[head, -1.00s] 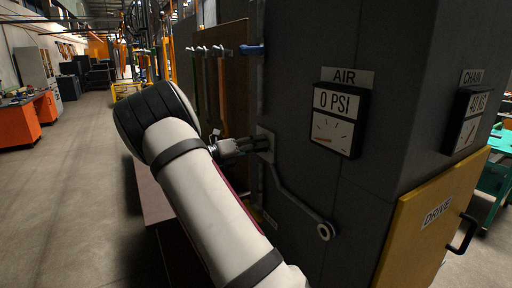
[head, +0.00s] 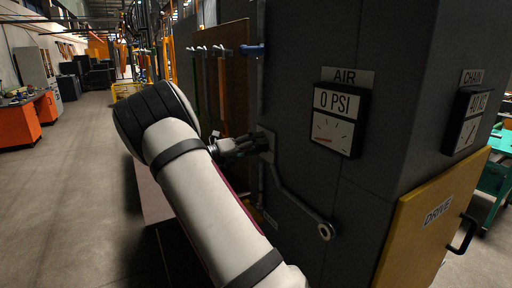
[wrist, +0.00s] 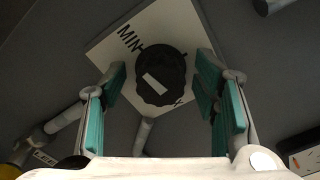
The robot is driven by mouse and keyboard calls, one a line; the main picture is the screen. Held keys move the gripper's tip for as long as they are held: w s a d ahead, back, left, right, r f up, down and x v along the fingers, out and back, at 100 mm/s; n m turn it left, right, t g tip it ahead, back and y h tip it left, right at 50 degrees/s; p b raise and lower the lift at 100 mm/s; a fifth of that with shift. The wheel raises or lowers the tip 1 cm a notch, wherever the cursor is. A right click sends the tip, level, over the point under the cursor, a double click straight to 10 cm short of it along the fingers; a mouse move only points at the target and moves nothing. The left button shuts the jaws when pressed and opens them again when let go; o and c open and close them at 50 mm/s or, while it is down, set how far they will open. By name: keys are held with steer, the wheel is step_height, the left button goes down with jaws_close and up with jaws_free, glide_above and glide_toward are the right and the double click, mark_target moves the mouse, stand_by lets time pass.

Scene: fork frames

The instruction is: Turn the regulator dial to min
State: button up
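The regulator dial (wrist: 161,68) is a round black knob with a white bar mark, on a pale square plate (wrist: 110,48) fixed to the dark cabinet wall. The wrist view shows "MIN" on the plate's upper left and an "X" at the lower right, its other letters hidden. The white bar slants from upper left to lower right. My gripper (wrist: 160,82) is open, one teal-padded finger on each side of the dial, with a visible gap at the left. In the head view my gripper (head: 240,146) points at the plate (head: 266,141); the dial is hidden there.
An air gauge (head: 338,120) reading 0 PSI hangs right of the plate. A pipe (head: 292,202) runs from below the plate to a round end fitting. A yellow "DRIVE" door (head: 425,235) is at the lower right. Hooks with hanging tools (head: 208,52) are at the upper left.

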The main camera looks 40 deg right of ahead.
steer(key=v, duration=1.2)
steer(key=shift+f, duration=0.1)
stand_by(0.4)
steer(key=s+a+r+m+t+y, duration=0.1)
steer(key=s+a+m+y, duration=0.25)
steer(key=s+m, duration=0.3)
steer(key=s+a+r+m+t+y, duration=0.1)
steer(key=s+a+m+y, duration=0.1)
steer(key=s+m+y, duration=0.45)
steer(key=s+a+r+m+t+y, duration=0.1)
steer(key=s+a+m+t+y, duration=0.6)
steer(key=s+a+m, duration=0.6)
steer(key=shift+s+a+m, duration=0.3)
steer(key=shift+s+a, duration=2.95)
steer(key=shift+a, duration=0.15)
